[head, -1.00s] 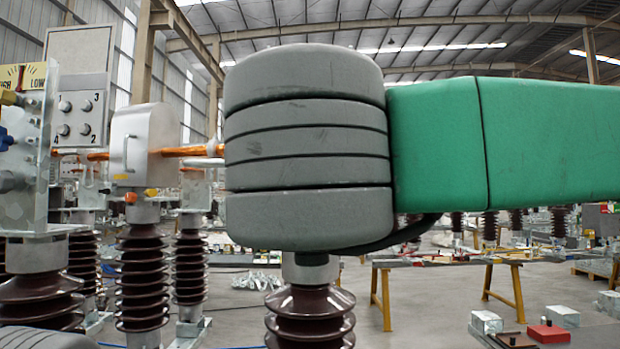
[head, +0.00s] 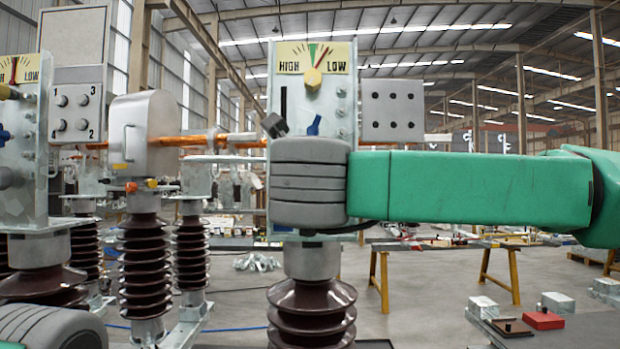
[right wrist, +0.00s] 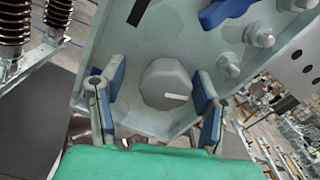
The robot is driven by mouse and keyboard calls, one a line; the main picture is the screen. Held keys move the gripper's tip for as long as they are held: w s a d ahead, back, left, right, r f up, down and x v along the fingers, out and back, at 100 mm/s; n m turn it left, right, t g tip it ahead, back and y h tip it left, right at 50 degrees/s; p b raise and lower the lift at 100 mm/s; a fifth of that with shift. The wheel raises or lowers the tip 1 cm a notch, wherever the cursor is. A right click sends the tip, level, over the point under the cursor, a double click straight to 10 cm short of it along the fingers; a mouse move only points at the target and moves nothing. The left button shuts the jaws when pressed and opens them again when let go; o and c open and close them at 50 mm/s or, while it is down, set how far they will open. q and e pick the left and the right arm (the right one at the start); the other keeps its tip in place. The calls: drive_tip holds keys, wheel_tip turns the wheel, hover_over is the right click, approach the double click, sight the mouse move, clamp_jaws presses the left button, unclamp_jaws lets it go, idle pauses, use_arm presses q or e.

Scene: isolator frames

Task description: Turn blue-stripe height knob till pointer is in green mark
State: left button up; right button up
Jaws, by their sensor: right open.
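A grey faceted knob (right wrist: 160,78) with a white line sits low on a pale metal panel (right wrist: 125,60) in the right wrist view. My right gripper (right wrist: 157,92) is open, its blue-padded fingers on either side of the knob with gaps visible. In the head view, my grey wrist hides the knob. The HIGH/LOW dial (head: 343,60) tops this panel. Its red pointer (head: 323,56) leans right of the green mark (head: 312,50), toward LOW. I cannot make out a blue stripe on the knob. My left gripper is not seen.
A blue lever (head: 314,126) is above my right wrist, close to the knob in the right wrist view. Another HIGH/LOW panel (head: 35,150) stands at far left. A silver box (head: 140,135) is between them. A dark table (head: 560,330) is at lower right.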

drive_tip(key=shift+a, duration=0.1)
drive_tip(key=shift+d, duration=0.3)
drive_tip(key=c, duration=1.2)
drive_tip(key=shift+o, duration=0.2)
drive_tip(key=shift+n, duration=0.3)
